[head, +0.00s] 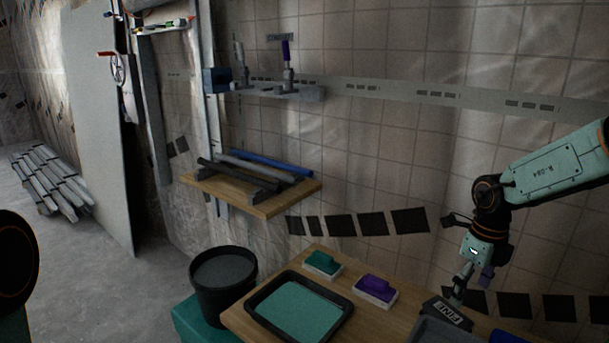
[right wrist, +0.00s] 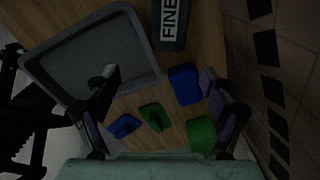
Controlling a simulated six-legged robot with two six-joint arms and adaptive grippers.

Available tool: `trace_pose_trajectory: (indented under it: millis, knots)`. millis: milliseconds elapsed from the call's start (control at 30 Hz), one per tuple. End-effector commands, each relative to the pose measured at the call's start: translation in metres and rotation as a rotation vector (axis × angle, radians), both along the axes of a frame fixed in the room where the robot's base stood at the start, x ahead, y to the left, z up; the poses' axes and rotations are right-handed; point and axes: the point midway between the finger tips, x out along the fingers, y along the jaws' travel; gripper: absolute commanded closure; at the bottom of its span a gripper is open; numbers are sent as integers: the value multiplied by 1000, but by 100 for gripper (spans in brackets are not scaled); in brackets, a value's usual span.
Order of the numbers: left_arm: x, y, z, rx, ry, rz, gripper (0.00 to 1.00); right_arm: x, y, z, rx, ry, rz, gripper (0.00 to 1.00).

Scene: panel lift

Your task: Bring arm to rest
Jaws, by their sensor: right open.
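My right arm, pale green, comes in from the right in the head view. Its right gripper (head: 473,281) points down above the right part of the wooden table (head: 385,320), near the dark block marked FINE (head: 446,312). In the right wrist view the two fingers of the gripper (right wrist: 160,95) stand wide apart with nothing between them that I can see held. Below them lie blue and green blocks on the wood, including a blue block (right wrist: 185,85) and a green block (right wrist: 156,116). My left gripper is not in view.
The table also bears a black tray with teal contents (head: 346,318), a teal float (head: 323,264) and a purple float (head: 375,290). A grey tray (right wrist: 150,62) lies beside the FINE block. A black bucket (head: 222,285) stands left. A wall shelf (head: 270,208) holds rods.

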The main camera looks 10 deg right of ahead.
Motion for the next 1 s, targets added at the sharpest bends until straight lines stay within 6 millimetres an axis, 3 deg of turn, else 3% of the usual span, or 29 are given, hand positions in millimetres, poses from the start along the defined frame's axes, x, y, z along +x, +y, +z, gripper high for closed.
trace_pose_trajectory:
  millis: [100,467,633,1000]
  knots:
    - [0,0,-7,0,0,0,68,0,0,-24,-1,2,-1,17]
    - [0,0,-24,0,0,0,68,0,0,-82,-1,1,0,17]
    - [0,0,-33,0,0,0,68,0,0,-88,-1,-1,0,17]
    - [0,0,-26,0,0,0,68,0,0,-82,0,0,0,17]
